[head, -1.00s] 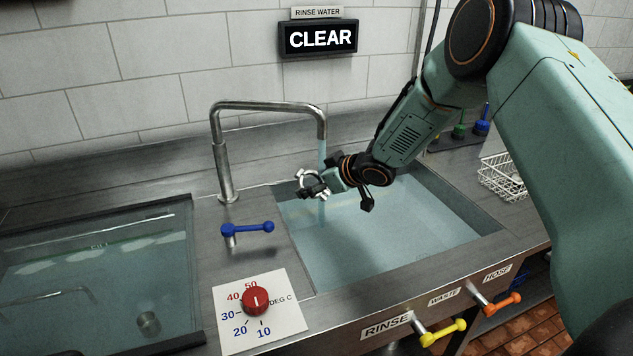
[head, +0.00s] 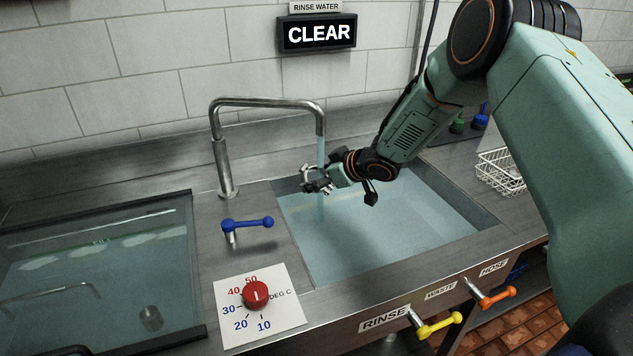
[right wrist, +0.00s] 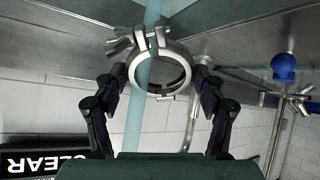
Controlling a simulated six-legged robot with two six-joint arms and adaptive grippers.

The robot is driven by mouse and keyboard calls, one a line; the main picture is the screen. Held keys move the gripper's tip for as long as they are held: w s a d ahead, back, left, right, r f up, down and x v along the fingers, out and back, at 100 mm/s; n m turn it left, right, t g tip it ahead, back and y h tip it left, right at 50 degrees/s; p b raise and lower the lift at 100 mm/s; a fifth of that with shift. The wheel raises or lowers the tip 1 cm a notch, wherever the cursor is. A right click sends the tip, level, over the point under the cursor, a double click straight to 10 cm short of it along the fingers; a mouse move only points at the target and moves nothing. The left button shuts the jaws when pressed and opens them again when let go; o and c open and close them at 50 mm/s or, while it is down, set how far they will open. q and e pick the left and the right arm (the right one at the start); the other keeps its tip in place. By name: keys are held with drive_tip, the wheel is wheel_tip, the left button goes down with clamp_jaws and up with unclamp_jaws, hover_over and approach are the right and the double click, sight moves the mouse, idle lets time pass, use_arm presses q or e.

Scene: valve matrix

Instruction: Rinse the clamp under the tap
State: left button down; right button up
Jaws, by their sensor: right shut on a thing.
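The clamp is a silver ring with a wing nut; it shows in the right wrist view (right wrist: 160,75) between my fingers. My right gripper (head: 322,183) is shut on the clamp (head: 307,174) and holds it over the right basin, at the water stream. The tap (head: 265,103) is a bent steel pipe, and a pale blue stream (head: 320,152) falls from its spout. In the wrist view the stream (right wrist: 152,20) passes at the ring's left part; I cannot tell its exact depth there. My left gripper is not in view.
The right basin (head: 390,225) holds bluish water. A blue lever (head: 247,224) and a red temperature dial (head: 255,295) lie left of it. A glass-covered tank (head: 95,265) is at left. A wire basket (head: 500,172) stands at right. The sign (head: 318,34) reads CLEAR.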

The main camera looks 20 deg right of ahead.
drive_tip(key=shift+s+f, duration=0.1)
drive_tip(key=shift+s, duration=0.7)
drive_tip(key=s, duration=0.6)
drive_tip(key=shift+s, duration=0.2)
drive_tip(key=shift+a, duration=0.1)
idle(0.9)
drive_tip(key=s+r+p, duration=0.4)
drive_tip(key=s+p, duration=0.1)
drive_tip(key=p, duration=0.2)
idle(0.4)
